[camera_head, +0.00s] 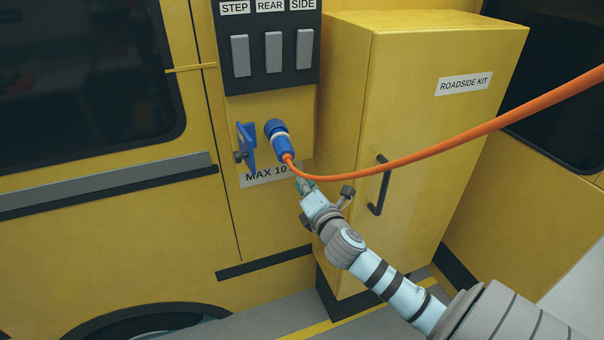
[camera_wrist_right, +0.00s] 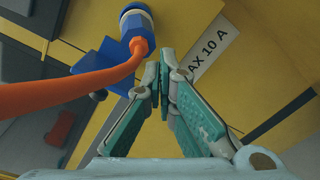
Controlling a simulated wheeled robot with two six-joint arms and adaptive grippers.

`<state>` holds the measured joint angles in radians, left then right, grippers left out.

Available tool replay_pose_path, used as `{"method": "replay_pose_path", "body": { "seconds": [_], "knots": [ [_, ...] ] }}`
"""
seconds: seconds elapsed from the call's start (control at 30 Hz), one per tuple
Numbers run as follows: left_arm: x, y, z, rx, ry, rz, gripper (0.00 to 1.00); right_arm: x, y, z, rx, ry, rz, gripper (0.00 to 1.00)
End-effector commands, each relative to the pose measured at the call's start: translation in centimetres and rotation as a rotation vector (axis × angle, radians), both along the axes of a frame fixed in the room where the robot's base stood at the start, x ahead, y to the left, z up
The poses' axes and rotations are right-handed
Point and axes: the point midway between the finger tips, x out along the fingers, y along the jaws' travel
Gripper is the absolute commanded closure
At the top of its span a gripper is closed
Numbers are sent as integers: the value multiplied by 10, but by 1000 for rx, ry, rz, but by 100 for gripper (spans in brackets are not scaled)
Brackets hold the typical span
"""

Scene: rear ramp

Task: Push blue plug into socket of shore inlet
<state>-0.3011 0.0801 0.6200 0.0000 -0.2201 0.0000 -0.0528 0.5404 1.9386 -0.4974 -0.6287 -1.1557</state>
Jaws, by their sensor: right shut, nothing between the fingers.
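The blue plug (camera_head: 283,146) sits at the shore inlet (camera_head: 273,127), a blue round fitting on the yellow panel, with a white ring between blue parts. How deep the plug sits cannot be told. An orange cable leaves its lower end. The plug shows at top in the right wrist view (camera_wrist_right: 137,27). A blue flap (camera_head: 248,144) stands open left of the inlet. My right gripper (camera_head: 302,182) is shut and empty just below the plug, beside the cable. Its green fingers meet at the tips (camera_wrist_right: 163,68) in the wrist view, apart from the plug. My left gripper is not in view.
The orange cable (camera_head: 440,143) sweeps to the upper right in front of the ROADSIDE KIT cabinet (camera_head: 430,130). The cabinet's dark handle (camera_head: 379,186) juts out right of my gripper. A MAX 10 A label (camera_wrist_right: 203,60) is behind the fingers. Three switches (camera_head: 273,52) sit above.

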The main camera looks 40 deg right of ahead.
Motion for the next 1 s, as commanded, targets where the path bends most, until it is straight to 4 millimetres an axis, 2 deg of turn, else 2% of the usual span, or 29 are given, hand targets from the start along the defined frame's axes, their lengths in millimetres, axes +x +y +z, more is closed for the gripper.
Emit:
{"method": "replay_pose_path", "body": {
  "seconds": [0.03,0.07,0.17,0.53,1.0],
  "knots": [
    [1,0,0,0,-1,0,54,0,3,16,-43,-21,7,100],
    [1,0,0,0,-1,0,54,1,4,23,-63,-29,10,100],
    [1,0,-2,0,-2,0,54,5,4,34,-96,-44,12,100],
    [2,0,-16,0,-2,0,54,52,-12,32,-93,-42,13,100],
    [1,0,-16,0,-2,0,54,58,-14,33,-92,-41,14,100]
  ]
}}
